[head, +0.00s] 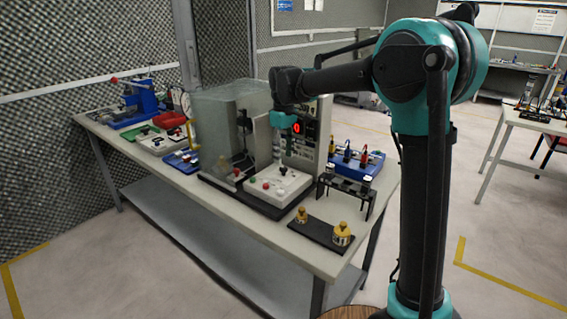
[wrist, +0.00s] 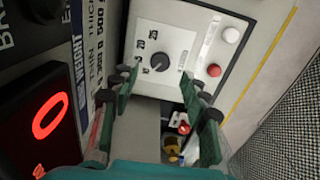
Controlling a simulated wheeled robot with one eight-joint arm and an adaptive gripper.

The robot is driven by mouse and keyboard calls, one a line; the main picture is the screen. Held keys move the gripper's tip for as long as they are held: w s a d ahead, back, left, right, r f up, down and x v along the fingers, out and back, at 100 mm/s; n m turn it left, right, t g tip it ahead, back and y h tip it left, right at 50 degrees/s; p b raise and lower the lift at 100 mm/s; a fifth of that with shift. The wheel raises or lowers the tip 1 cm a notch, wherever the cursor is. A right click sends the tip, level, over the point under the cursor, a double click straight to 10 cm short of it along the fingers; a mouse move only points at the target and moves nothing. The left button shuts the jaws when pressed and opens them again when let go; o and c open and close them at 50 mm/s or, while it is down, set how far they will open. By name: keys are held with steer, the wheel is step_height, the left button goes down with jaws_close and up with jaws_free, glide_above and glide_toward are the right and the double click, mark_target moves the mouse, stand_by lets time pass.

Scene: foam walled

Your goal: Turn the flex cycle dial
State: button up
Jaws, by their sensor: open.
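A round black dial (wrist: 160,62) sits on a white panel in the wrist view, with printed marks around it. I cannot read a flex cycle label. In the head view the panel is the white control box (head: 262,189) at the front of the test machine. My gripper (wrist: 158,83) is open, its fingers on either side of the dial's line in the picture. The fingertips look short of the dial and nothing is between them.
A red digital display (head: 297,128) stands close to my gripper. A clear enclosure (head: 222,125) is to the left, a black rack (head: 345,188) to the right, and brass weights (head: 342,234) in front.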

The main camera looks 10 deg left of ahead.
mark_target(283, 168)
step_height(283, 168, up, 8)
steer(key=shift+f, duration=0.25)
steer(key=shift+s, duration=0.1)
